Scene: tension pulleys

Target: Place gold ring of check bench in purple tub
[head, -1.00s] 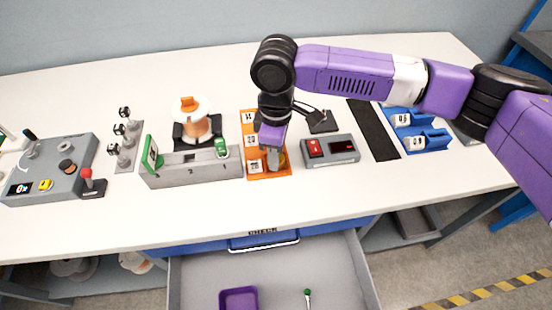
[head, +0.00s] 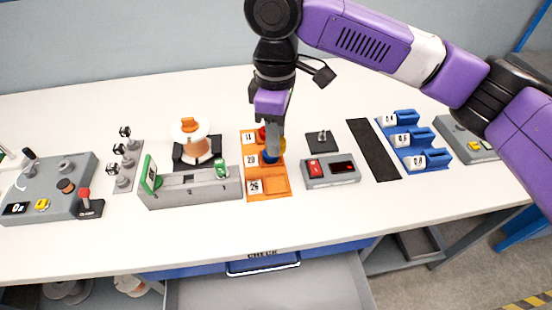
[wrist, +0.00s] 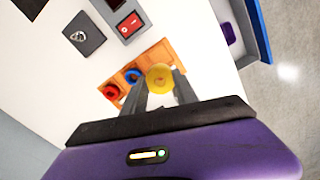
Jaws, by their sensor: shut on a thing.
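My gripper (head: 272,148) is shut on the gold ring (wrist: 160,77) and holds it above the orange tray (head: 252,187). In the head view the gold ring (head: 282,146) is partly hidden behind the fingers. The tray's slot marked 26 is empty. A red ring (wrist: 111,91) and a blue ring (wrist: 132,76) sit in the other slots. The purple tub (wrist: 229,33) shows partly in the open drawer in the wrist view; it is out of the head view.
The open grey drawer (head: 264,290) juts out below the bench's front edge. A grey box with a red switch (head: 331,171) stands right of the tray, a grey block (head: 190,189) left of it. Blue racks (head: 413,141) stand further right. The front strip of bench is clear.

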